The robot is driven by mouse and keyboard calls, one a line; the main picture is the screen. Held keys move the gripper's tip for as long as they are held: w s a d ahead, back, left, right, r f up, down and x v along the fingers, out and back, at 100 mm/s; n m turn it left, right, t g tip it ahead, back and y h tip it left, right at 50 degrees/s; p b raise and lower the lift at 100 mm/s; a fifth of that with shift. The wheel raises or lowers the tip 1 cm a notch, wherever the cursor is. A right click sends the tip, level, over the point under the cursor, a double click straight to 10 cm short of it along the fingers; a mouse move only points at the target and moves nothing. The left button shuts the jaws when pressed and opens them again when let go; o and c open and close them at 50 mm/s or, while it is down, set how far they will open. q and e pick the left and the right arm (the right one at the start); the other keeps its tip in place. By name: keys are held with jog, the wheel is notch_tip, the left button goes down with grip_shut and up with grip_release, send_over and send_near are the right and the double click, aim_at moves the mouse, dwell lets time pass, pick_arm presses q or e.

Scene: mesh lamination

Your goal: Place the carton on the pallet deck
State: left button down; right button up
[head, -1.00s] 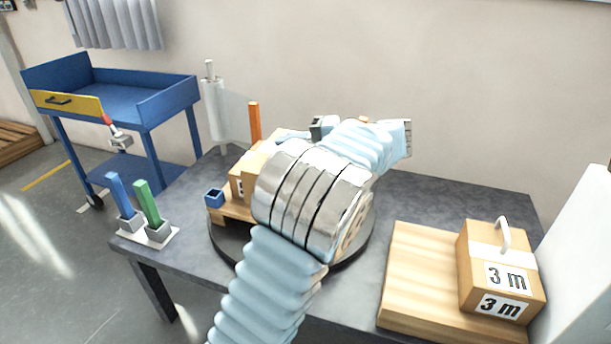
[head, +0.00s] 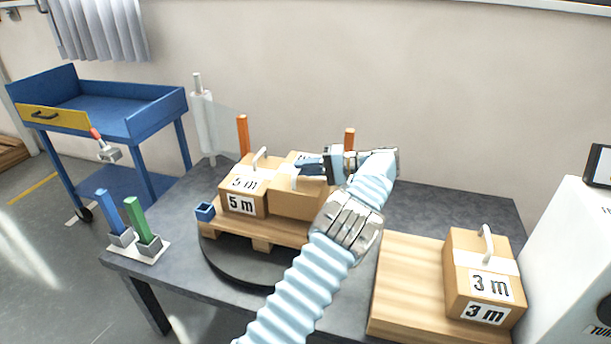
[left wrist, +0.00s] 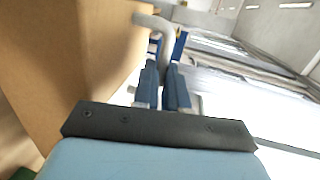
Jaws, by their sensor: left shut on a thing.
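A carton (head: 294,203) sits low over the right part of the wooden pallet (head: 283,229), close beside a carton marked 5 m (head: 241,203); I cannot tell whether its base touches the deck. My left gripper (head: 312,166) is at its top, fingers shut on its handle. In the left wrist view, the blue fingers (left wrist: 165,78) close around the pale handle (left wrist: 150,22), and the brown carton side (left wrist: 65,60) fills the left. My arm hides the pallet's right side. My right gripper is not in view.
The pallet stands on a black turntable (head: 232,262) on the grey table, with orange posts (head: 243,135) behind. A 3 m carton (head: 484,275) sits on a wooden board (head: 408,282) at right. Blue and green posts (head: 135,220) stand front left. A blue cart (head: 160,112) is beyond.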

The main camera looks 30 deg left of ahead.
aim_at(306, 179)
pick_arm(q)
jog(key=shift+f, duration=1.65)
jog(key=c, duration=1.2)
grip_release()
jog(key=shift+o, duration=0.2)
